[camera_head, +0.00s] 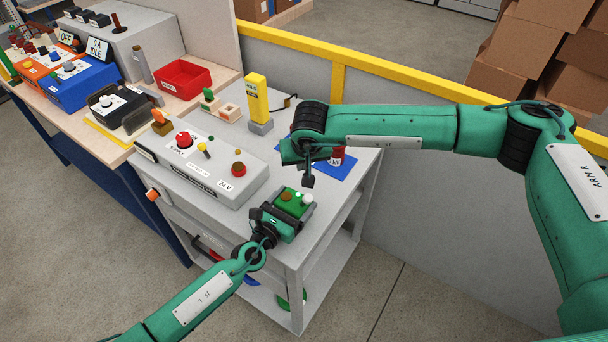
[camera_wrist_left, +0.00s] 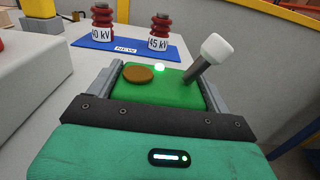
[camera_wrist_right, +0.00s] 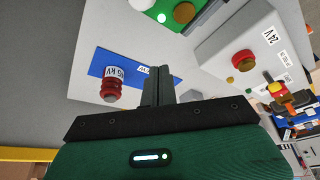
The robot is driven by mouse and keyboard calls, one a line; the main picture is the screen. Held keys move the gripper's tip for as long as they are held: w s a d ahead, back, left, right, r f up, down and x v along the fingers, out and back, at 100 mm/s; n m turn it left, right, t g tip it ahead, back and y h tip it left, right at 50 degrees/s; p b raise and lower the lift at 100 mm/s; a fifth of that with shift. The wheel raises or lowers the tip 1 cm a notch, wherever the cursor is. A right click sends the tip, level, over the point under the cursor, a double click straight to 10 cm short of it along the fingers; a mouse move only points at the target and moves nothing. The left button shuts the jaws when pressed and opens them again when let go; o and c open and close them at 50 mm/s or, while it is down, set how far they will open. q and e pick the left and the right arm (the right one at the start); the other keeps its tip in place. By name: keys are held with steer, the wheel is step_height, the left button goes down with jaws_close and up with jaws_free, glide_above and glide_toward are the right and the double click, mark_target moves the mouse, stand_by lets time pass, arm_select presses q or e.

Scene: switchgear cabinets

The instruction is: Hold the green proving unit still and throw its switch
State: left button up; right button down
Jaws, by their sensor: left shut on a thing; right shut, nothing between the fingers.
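The green proving unit (camera_head: 293,201) sits near the front corner of the grey cart top. In the left wrist view its green top (camera_wrist_left: 160,92) carries a brown disc, a lit white lamp and a switch lever (camera_wrist_left: 208,58) with a white knob, tilted to the right. My left gripper (camera_head: 284,214) is shut on the unit, a grey finger along each side. My right gripper (camera_head: 308,181) is shut and empty, above and behind the unit, apart from it. In the right wrist view part of the unit (camera_wrist_right: 165,10) shows at the top edge; its lever is not clearly seen there.
A blue mat (camera_head: 346,171) with red insulators (camera_head: 337,157) lies behind the unit. A grey control box (camera_head: 215,176) with a red button stands to the left. A yellow tester (camera_head: 256,98) stands farther back. A yellow-railed partition (camera_head: 338,84) runs behind the cart.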

steer(key=s+d+r, duration=0.4)
steer(key=s+r, duration=0.2)
steer(key=r, duration=0.1)
arm_select(q)
steer(key=o, duration=1.1)
